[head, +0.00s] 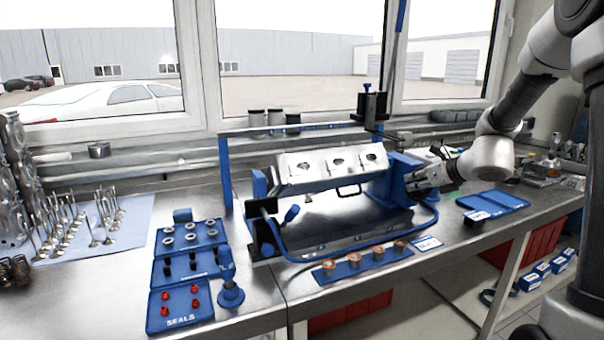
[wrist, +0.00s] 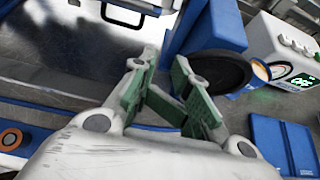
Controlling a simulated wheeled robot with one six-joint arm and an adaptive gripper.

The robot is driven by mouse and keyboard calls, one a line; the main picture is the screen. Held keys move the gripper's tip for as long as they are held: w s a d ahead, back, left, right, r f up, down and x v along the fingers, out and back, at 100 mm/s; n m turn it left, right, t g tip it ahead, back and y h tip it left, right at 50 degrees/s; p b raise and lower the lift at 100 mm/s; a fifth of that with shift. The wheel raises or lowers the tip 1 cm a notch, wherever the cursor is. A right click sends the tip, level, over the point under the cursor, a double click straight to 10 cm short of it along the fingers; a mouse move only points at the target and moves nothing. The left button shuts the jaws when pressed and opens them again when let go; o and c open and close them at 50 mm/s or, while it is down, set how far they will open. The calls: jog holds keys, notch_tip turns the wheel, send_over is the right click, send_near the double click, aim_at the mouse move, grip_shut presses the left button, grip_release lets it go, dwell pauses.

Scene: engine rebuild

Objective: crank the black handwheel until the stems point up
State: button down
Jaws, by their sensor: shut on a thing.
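The silver cylinder head (head: 330,168) is held in a blue turning fixture on the bench, with three dark openings on the face toward me. No stems are clearly seen on it. The black handwheel (wrist: 212,72) shows as a round disc at the blue housing (head: 399,178) on the fixture's right side. My gripper (head: 428,180) is at that side, and its green-padded fingers (wrist: 167,100) are by the handwheel's lower left edge in the wrist view. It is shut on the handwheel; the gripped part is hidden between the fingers.
A blue strip (head: 345,270) with copper-coloured parts lies before the fixture. A blue tray (head: 500,200) and a white display box (wrist: 285,50) are right of the wheel.

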jog(key=shift+r, duration=0.45)
jog(key=shift+r, duration=0.1)
jog(key=shift+d+r, duration=0.15)
jog(key=shift+r, duration=0.2)
jog(key=shift+r, duration=0.1)
jog(key=v, duration=0.7)
jog(key=shift+s, duration=0.4)
jog(key=shift+d+r, duration=0.1)
jog(key=shift+r, duration=0.05)
